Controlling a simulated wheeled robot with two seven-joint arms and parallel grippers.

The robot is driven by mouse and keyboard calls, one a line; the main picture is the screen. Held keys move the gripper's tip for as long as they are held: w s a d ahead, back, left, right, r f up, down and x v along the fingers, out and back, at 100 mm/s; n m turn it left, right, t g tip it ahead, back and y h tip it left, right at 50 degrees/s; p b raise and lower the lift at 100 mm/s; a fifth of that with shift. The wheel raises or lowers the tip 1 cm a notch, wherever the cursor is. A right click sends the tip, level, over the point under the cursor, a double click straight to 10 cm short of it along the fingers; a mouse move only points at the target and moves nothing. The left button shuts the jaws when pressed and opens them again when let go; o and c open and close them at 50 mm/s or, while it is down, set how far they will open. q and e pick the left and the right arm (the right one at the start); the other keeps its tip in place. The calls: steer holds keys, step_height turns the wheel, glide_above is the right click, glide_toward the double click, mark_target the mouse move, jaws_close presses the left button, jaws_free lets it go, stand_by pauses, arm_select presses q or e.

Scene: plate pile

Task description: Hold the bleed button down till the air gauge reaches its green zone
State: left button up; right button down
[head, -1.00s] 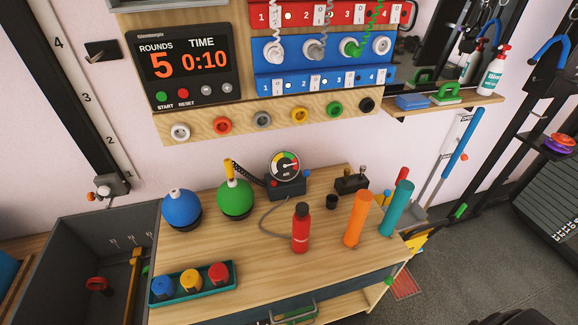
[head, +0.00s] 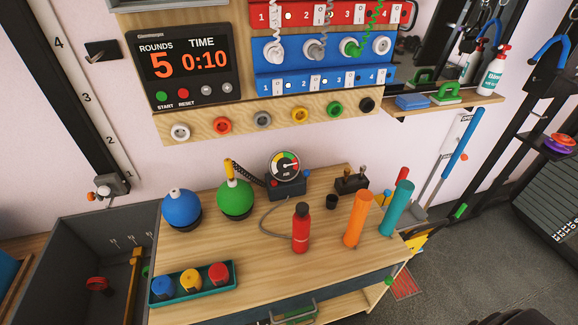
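The air gauge (head: 284,165) is a round dial with coloured arcs, green among them. It stands on a dark box (head: 288,189) at the back of the wooden bench. The needle is too small to read surely. A small red spot (head: 277,187) shows on the box front; I cannot tell whether it is the bleed button. A grey hose (head: 264,219) runs from near the box towards a red bottle (head: 301,230).
The bench (head: 250,262) also holds a blue ball (head: 180,208), a green ball (head: 236,201), a teal tray (head: 207,292) with coloured pieces, an orange cylinder (head: 358,220) and a teal cylinder (head: 397,210). The bench's front middle is clear.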

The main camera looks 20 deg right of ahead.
arm_select(q)
jaws_close()
steer(key=shift+a, duration=0.1)
stand_by(1.4)
